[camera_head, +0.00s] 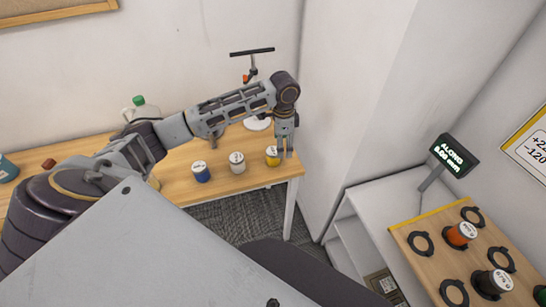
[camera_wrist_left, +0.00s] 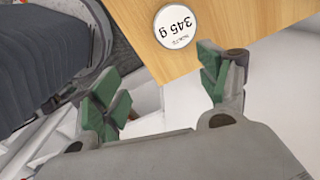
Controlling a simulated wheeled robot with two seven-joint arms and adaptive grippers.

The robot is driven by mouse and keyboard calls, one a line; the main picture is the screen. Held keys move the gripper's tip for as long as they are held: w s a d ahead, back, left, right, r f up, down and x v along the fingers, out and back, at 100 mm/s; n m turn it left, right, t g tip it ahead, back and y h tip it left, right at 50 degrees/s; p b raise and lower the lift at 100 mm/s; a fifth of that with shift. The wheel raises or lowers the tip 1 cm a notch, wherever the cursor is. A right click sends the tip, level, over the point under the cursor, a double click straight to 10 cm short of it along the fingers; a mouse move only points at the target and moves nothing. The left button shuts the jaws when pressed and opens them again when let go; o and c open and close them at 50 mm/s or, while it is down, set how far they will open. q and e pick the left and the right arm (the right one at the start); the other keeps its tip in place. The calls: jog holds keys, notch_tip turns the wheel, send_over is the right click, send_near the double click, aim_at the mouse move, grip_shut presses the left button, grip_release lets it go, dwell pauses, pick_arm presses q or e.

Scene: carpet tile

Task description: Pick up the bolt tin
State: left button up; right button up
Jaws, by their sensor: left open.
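Three tins with white lids stand on the wooden table: a blue one (camera_head: 201,171), a white one (camera_head: 237,162) and a yellow one (camera_head: 272,156) nearest the right end. I cannot read which of them is the bolt tin. My left gripper (camera_head: 286,151) points down just right of the yellow tin, by the table's end. My right gripper is out of view.
The table (camera_head: 226,182) ends just right of the yellow tin, with a wall beyond. A green-capped jug (camera_head: 143,108) and a stand (camera_head: 257,124) are at the back. A board (camera_head: 430,247) with black rings and more tins stands at right, beside a display (camera_head: 454,156).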

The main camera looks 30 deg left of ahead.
aim_at(275, 150)
pick_arm(q)
jog(key=a+r, duration=0.1)
jog(key=a, duration=0.1)
jog(key=w+a+r, duration=0.1)
jog(key=a+r, duration=0.1)
jog(key=shift+w, duration=0.15)
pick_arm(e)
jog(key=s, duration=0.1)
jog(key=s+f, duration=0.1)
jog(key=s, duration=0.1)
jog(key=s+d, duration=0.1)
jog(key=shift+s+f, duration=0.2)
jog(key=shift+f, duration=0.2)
pick_arm(q)
jog(key=shift+f, duration=0.1)
jog(key=shift+f, duration=4.25)
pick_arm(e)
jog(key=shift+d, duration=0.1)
pick_arm(q)
jog(key=shift+s+a+f, duration=0.1)
jog(key=shift+s+f, duration=0.05)
jog(key=shift+f, duration=0.6)
jog(key=shift+s+a+f, duration=0.1)
jog(key=shift+s+f, duration=0.05)
jog(key=shift+f, duration=0.55)
jog(key=shift+s+a+f, duration=0.1)
jog(key=shift+s+f, duration=0.05)
jog(key=shift+f, duration=1)
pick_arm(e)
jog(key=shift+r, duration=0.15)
